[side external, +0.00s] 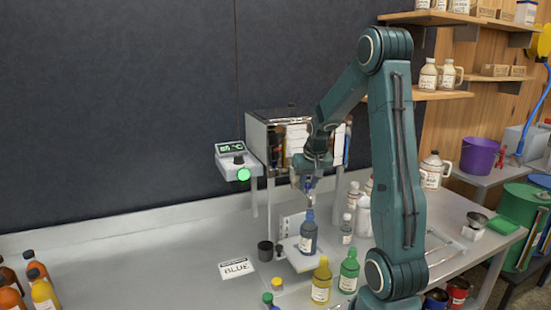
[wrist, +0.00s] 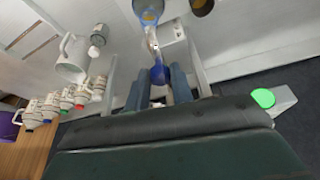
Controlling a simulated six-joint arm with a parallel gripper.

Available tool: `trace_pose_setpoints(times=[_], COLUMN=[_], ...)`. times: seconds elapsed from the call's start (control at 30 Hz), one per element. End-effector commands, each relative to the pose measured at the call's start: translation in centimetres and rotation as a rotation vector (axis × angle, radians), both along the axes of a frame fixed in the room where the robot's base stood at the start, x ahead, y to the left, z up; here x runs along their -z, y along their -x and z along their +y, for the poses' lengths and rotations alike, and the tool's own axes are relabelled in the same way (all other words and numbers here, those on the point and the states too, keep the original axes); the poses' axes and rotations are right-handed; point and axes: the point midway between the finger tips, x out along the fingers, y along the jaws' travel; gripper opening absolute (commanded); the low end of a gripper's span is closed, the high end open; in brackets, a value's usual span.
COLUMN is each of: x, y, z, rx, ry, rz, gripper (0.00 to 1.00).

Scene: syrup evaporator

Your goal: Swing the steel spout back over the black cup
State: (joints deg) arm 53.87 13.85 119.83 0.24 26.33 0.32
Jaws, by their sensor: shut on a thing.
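The steel spout (wrist: 151,38) runs from the evaporator's front. In the wrist view its outer end is over the mouth of the blue bottle (side external: 308,236), which stands upright on a pale platform. My gripper (side external: 309,186) is shut on a blue knob (wrist: 158,75) at the spout; the knob shows between the fingers. The black cup (side external: 265,250) stands left of the blue bottle in the side view, apart from the spout. It also shows at the top edge of the wrist view (wrist: 203,5). My gripper hides part of the spout in the side view.
The steel evaporator box (side external: 270,135) stands behind my gripper, with a green-lit temperature display (side external: 232,152) at its left. A "BLUE" card (side external: 236,268) lies by the cup. Yellow (side external: 321,281) and green (side external: 349,271) bottles stand in front. The bench at left is mostly clear.

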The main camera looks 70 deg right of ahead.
Motion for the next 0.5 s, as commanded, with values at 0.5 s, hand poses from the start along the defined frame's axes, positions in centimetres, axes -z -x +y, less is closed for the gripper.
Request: trace_pose_setpoints(times=[0.5], x=[-0.1], y=[-1.5], z=[1.1], rx=[-0.006], ry=[0.001], rz=[-0.003], gripper=[0.09])
